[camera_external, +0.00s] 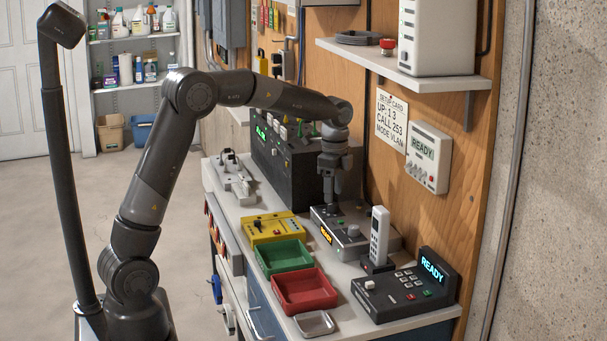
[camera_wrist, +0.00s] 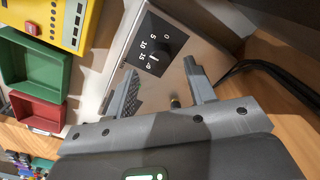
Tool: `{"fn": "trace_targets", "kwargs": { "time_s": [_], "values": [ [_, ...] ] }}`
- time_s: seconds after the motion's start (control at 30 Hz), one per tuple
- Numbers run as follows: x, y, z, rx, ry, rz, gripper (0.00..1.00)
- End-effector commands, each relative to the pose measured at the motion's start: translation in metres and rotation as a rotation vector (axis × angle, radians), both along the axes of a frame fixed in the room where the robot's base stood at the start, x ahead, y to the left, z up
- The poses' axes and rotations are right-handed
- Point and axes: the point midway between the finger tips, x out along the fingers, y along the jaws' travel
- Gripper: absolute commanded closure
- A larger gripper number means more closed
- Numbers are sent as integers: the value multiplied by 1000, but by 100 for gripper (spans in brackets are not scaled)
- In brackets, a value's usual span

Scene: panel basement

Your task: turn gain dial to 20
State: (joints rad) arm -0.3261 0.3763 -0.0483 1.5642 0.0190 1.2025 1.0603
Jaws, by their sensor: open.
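The gain dial (camera_wrist: 156,52) shows in the wrist view as a dark knob with a pale mark on a black plate, on top of a silver box (camera_wrist: 178,45). The printed numbers 0, 5, 10 and 15 are readable around it. I cannot tell the exact setting. My gripper (camera_wrist: 160,67) is open and empty, its two fingers apart on either side of the dial in this view. In the external view my gripper (camera_external: 328,203) points down over the left part of the same box (camera_external: 385,244) and hides the dial. Contact is not visible.
A silver knob (camera_external: 353,231) stands on the box's right part. A yellow box (camera_external: 277,229), green tray (camera_external: 284,257) and red tray (camera_external: 305,291) lie in front. A white handset (camera_external: 379,232) stands to the right, and a tall black unit (camera_external: 285,150) is behind.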

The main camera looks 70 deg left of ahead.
Motion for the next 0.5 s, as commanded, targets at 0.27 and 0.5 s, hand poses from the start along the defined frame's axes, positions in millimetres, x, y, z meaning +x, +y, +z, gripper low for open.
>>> {"fn": "trace_targets", "kwargs": {
  "time_s": [0.27, 0.5],
  "values": [
    [0, 0, -31, 0, 0, 0, 50],
    [0, 0, -34, 1, -1, 0, 50]
  ]
}}
